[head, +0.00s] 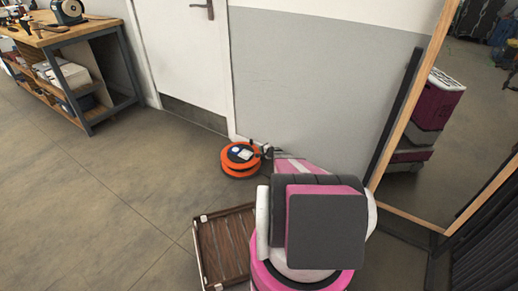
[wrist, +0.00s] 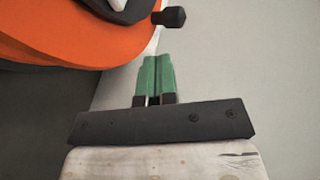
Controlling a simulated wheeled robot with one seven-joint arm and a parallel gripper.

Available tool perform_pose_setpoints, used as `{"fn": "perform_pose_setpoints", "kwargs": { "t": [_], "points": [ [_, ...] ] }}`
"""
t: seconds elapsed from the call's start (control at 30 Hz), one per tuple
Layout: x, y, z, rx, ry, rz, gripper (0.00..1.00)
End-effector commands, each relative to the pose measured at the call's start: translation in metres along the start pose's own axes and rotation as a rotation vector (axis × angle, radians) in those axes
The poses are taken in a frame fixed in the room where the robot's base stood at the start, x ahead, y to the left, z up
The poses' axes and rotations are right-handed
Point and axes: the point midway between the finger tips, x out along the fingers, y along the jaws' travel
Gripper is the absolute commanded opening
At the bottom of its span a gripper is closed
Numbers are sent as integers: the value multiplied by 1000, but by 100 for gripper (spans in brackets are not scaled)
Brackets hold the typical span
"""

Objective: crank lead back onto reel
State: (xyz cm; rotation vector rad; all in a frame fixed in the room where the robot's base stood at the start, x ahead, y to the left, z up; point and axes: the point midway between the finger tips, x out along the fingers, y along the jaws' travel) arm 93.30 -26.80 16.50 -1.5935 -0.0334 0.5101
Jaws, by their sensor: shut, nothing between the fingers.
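The orange cable reel (head: 240,172) sits on the floor by the wall, next to the door. Its top has a dark face with pale patches. In the wrist view the orange reel (wrist: 70,38) fills the upper left. A black crank knob (wrist: 174,17) stands out at its right side. My gripper (wrist: 157,62) has green fingers closed together with nothing between them. The tips point toward the reel, just below and left of the knob in the picture, and look apart from it. In the head view my gripper (head: 267,151) is at the reel's right side. I cannot make out the loose lead.
A slatted wooden pallet or tray (head: 213,250) lies on the floor left of my base. A workbench (head: 75,35) with tools stands at the upper left. A wood-framed mirror (head: 412,110) leans at the right. The floor left of the reel is clear.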

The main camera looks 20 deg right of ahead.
Motion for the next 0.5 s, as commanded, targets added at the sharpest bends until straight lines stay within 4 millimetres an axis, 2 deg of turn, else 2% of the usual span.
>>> {"fn": "perform_pose_setpoints", "kwargs": {
  "t": [0.03,0.1,0.3,0.5],
  "points": [
    [-14,-1,2,0,1,0,0],
    [-27,-1,2,1,1,0,0],
    [-50,0,1,4,10,0,0],
    [-48,1,-1,4,13,0,0]
  ]
}}
